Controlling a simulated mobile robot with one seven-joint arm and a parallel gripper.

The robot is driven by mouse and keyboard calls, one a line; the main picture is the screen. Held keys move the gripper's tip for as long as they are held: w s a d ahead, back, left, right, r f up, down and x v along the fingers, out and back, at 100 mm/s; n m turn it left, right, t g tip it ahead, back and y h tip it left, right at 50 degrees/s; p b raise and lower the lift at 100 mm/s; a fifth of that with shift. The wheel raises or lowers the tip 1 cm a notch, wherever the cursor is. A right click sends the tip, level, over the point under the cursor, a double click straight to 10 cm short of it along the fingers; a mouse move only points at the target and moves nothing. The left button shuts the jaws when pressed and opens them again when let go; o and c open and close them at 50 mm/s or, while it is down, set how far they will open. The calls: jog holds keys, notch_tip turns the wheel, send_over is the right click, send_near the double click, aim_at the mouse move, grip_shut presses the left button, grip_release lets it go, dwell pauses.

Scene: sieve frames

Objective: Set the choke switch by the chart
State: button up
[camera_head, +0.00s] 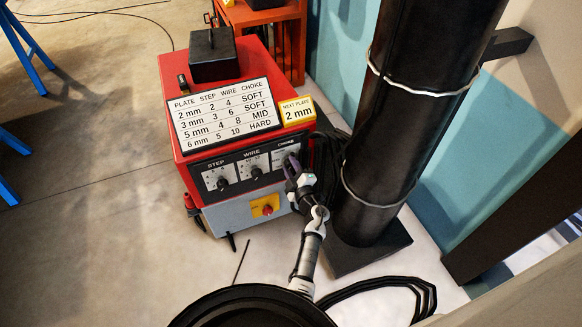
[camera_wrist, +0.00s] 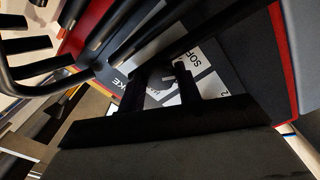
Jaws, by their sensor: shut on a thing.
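The chart (camera_head: 222,113) on top of the red welder gives plate, step, wire and choke; its 2 mm row reads step 2, wire 4, choke SOFT. A yellow-edged card (camera_head: 297,111) beside it reads NEXT PLATE 2 mm. My gripper (camera_head: 292,163) is at the choke panel (camera_head: 278,157), the rightmost on the front, shut on the choke switch. The switch is hidden by my gripper in the head view. In the wrist view my fingers (camera_wrist: 170,85) reach the white choke plate (camera_wrist: 205,65), with SOFT partly readable. The switch's setting cannot be told.
The step knob (camera_head: 222,184) and wire knob (camera_head: 256,172) are left of the choke panel. A red knob on a yellow plate (camera_head: 265,207) is below. A thick black column (camera_head: 405,130) stands close on the right.

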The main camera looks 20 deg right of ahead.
jog(key=o, duration=1)
jog(key=shift+c, duration=0.2)
jog(key=s, duration=1.4)
jog(key=shift+d, duration=0.25)
jog(key=shift+w, duration=0.15)
